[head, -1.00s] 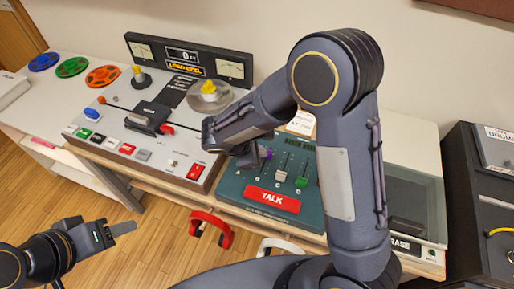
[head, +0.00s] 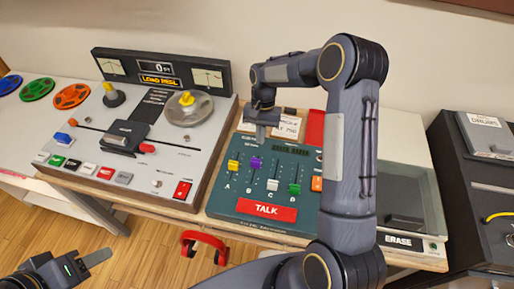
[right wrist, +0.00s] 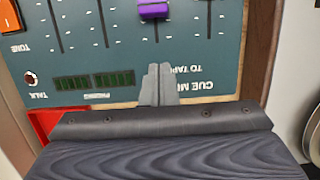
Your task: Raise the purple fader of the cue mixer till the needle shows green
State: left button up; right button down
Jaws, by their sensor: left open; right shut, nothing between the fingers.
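The cue mixer (head: 222,203) is a teal panel with a red TALK key (head: 266,208). Its purple fader (head: 255,163) stands high in its slot, second from the left. It also shows at the top of the right wrist view (right wrist: 153,10). The yellow fader (head: 233,166) is beside it on the left; white (head: 272,185) and green (head: 294,189) are lower on the right. My right gripper (head: 261,137) is shut and empty, above the panel's far part, apart from the purple knob. My left gripper (head: 98,258) is open at the lower left, away from the mixer. I cannot make out a mixer needle.
A tape machine (head: 178,150) with two needle meters (head: 112,67) (head: 207,77) stands left of the mixer. Paper cards (head: 287,127) are behind the panel. An ERASE unit (head: 432,225) is on the right. Red headphones (head: 203,245) hang at the front edge.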

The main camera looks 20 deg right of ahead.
aim_at(256, 163)
jog(key=shift+x, duration=1)
jog(key=shift+s+a+r+p, duration=0.15)
jog(key=shift+s+a+p, duration=0.1)
jog(key=shift+s+a, duration=0.25)
jog(key=shift+s+a+r+p, duration=0.1)
jog(key=shift+s+a+p, duration=0.2)
jog(key=shift+s, duration=0.3)
jog(key=shift+s+a+f, duration=0.1)
jog(key=shift+s+a, duration=0.3)
jog(key=shift+s, duration=0.1)
